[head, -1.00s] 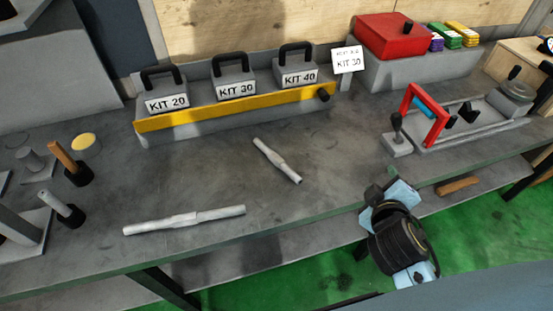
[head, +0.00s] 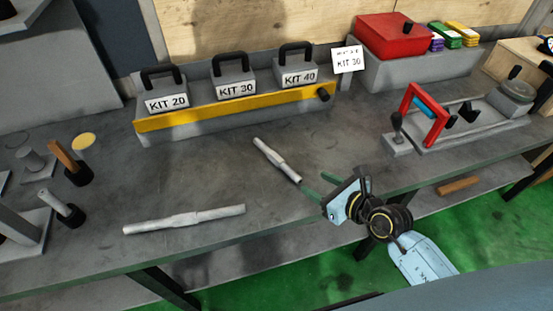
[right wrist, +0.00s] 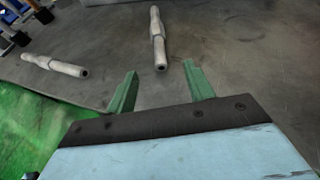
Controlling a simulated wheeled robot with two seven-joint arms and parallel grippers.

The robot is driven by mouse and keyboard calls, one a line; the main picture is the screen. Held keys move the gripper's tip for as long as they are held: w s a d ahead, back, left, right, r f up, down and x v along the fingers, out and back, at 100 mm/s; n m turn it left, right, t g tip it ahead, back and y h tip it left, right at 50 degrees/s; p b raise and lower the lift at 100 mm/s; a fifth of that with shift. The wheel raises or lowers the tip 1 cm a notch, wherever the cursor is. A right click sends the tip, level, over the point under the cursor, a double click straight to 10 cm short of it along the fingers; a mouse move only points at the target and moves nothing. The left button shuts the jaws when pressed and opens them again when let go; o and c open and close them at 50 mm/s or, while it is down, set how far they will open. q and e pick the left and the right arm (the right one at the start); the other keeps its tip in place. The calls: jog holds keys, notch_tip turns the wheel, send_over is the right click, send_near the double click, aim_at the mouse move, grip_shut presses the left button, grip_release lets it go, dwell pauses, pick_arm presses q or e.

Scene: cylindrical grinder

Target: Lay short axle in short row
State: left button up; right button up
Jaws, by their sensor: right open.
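The short axle (head: 276,160), a pale grey stepped rod, lies on the bench in front of the kit rack. A longer axle (head: 184,220) lies nearer the bench's front edge to the left. My right gripper (head: 314,187) is open and empty, its green fingers just to the right of the short axle's near end. In the right wrist view the short axle (right wrist: 157,38) lies ahead of the gap between the open fingers (right wrist: 160,85), apart from them. The longer axle (right wrist: 53,65) shows at the left there. My left gripper is not in view. I cannot identify a short row.
A grey rack with a yellow front (head: 235,107) holds weights marked KIT 20, KIT 30 and KIT 40. A red-framed fixture (head: 425,115) and a red box (head: 398,37) stand at the right. Handled tools (head: 70,163) stand at the left. The bench around the axles is clear.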

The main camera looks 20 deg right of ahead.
jog(key=b, duration=0.1)
send_near(287, 167)
jog(key=x, duration=0.4)
jog(key=shift+d+f, duration=0.15)
jog(key=shift+f, duration=0.2)
jog(key=shift+b+x, duration=0.55)
jog(key=shift+x, duration=2.2)
jog(key=shift+r, duration=0.15)
jog(key=shift+c, duration=0.2)
grip_shut()
jog(key=shift+r, duration=0.2)
